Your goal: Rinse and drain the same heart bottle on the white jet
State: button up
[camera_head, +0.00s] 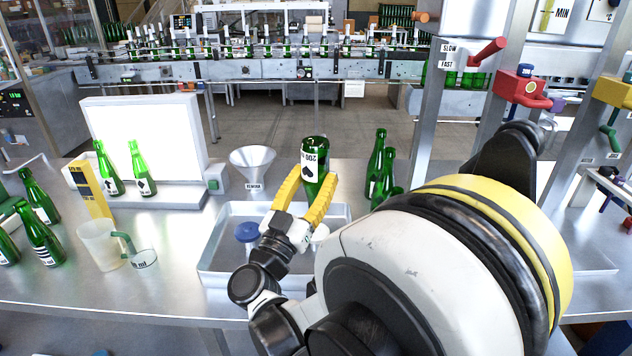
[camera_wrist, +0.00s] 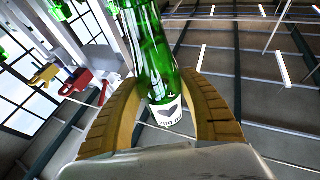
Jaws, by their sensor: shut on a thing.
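My gripper (camera_head: 308,192) has its yellow fingers closed around a green bottle (camera_head: 315,150) and holds it upside down, base up, above the metal tray. The bottle's white label (camera_head: 309,168) has its print upside down. In the wrist view the bottle (camera_wrist: 152,45) sits between both fingers (camera_wrist: 165,105), and its label (camera_wrist: 167,112) shows a dark symbol, too small to name surely. In the shallow tray (camera_head: 213,262) stand a blue jet (camera_head: 247,232) and, partly hidden by my gripper, a white one (camera_head: 321,232). The bottle's mouth is hidden, so I cannot tell its gap to the white jet.
A funnel (camera_head: 252,160) stands behind the tray. Green bottles (camera_head: 376,160) stand at its back right. A light panel (camera_head: 145,140) with two bottles, a yellow box (camera_head: 90,190), a jug (camera_head: 98,243) and more bottles (camera_head: 40,236) fill the left. The front left of the table is clear.

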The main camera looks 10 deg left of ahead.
jog(key=shift+f+b, duration=0.1)
jog(key=shift+b, duration=0.3)
jog(key=b, duration=0.3)
jog(key=shift+f, duration=0.3)
jog(key=b, duration=0.3)
